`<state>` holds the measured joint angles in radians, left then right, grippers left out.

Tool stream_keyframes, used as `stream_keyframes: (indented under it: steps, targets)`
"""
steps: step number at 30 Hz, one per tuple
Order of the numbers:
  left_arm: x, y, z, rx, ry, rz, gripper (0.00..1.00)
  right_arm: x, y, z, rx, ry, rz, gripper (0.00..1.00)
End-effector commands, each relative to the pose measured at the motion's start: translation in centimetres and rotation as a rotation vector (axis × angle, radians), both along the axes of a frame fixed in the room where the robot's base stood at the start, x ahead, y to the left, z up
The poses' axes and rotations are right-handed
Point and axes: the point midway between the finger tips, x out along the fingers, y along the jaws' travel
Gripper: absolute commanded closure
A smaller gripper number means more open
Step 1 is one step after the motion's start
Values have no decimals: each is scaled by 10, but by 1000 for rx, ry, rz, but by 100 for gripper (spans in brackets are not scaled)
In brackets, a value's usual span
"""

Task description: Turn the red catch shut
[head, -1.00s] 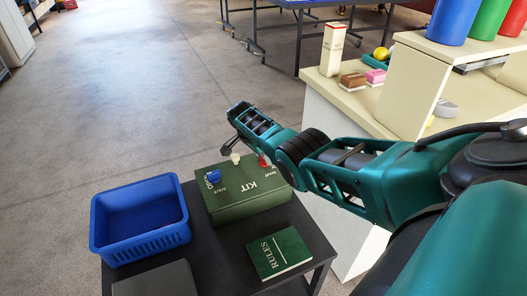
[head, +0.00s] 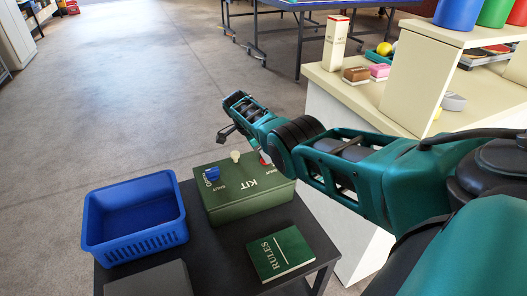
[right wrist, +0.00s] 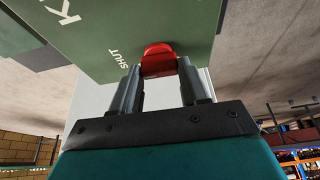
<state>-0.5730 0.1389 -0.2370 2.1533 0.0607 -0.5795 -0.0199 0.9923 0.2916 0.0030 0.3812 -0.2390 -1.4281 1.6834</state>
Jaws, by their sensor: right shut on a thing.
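The red catch (head: 264,158) is on the lid of the green KIT box (head: 245,202), at its back right. My right arm partly hides it in the head view. In the right wrist view the red catch (right wrist: 158,60) sits between the two fingertips of my right gripper (right wrist: 159,76), which is shut on it. A white SHUT label is printed on the lid left of it there. The exact angle of the catch is hard to tell. My left gripper is not in view.
A blue catch (head: 212,174) and a cream knob (head: 235,156) are also on the lid. A blue basket (head: 136,240) and a green RULES book (head: 280,254) share the dark table (head: 222,262). A cream counter (head: 345,92) stands to the right. Open floor lies beyond.

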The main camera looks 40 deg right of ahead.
Motion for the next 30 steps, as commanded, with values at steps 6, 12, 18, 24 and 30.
stream_keyframes:
  steps: [6,12,18,24,30]
  targets:
    - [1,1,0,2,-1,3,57,0,0,0,0,0,-2,43]
    - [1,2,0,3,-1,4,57,0,0,0,0,1,-1,30]
    - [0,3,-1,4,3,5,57,0,0,2,0,0,-1,30]
    - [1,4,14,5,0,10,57,3,8,25,-1,-2,1,30]
    - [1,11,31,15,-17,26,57,9,24,68,0,-3,1,30]
